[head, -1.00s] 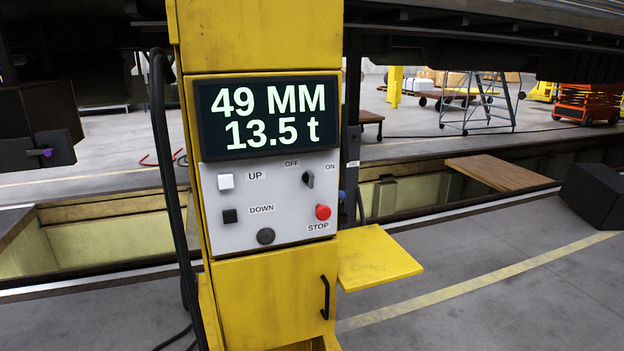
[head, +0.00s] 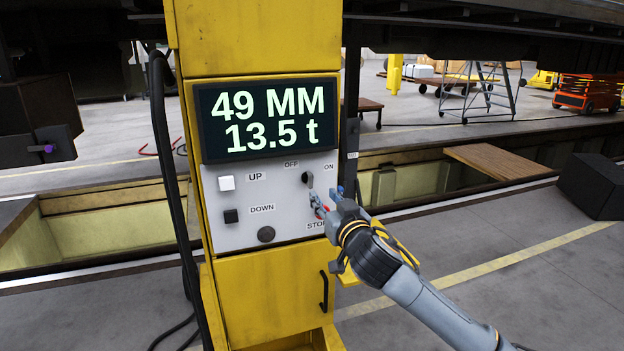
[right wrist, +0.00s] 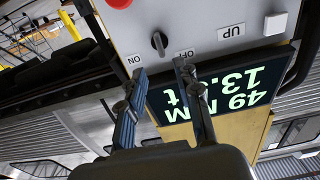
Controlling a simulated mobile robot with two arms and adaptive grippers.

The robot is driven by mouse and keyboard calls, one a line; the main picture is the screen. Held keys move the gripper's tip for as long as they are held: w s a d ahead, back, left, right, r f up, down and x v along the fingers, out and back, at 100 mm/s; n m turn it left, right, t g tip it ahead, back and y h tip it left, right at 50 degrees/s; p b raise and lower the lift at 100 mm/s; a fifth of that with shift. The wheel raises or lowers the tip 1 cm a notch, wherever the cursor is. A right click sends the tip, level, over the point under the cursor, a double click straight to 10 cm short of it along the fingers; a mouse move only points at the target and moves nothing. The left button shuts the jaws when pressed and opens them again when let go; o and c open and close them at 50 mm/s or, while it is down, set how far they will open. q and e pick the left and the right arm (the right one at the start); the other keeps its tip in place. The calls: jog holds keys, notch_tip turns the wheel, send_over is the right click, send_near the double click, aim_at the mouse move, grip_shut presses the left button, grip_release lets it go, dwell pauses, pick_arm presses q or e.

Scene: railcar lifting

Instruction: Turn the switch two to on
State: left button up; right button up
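The dark rotary switch (head: 307,179) sits on the grey control panel (head: 238,240) of a yellow column, below the OFF and ON labels. It also shows in the right wrist view (right wrist: 159,43), where its handle points down and slightly toward OFF. My right gripper (head: 318,203) is in front of the panel's right side, just below the switch in the head view, and hides most of the red STOP button. In the right wrist view its two fingers (right wrist: 154,85) are apart and empty, with the switch beyond the gap between them. My left gripper is not in view.
The display (head: 267,118) reads 49 MM and 13.5 t. The white UP button (head: 227,183) and dark DOWN button (head: 231,215) are at the panel's left. A thick black cable (head: 165,150) runs down beside the column. A yellow shelf is partly behind my right arm.

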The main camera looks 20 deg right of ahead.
aim_at(311, 181)
jog(key=w+p, duration=0.2)
jog(key=w, duration=0.7)
jog(key=shift+w+a, duration=0.15)
jog(key=shift+w, duration=0.1)
grip_shut()
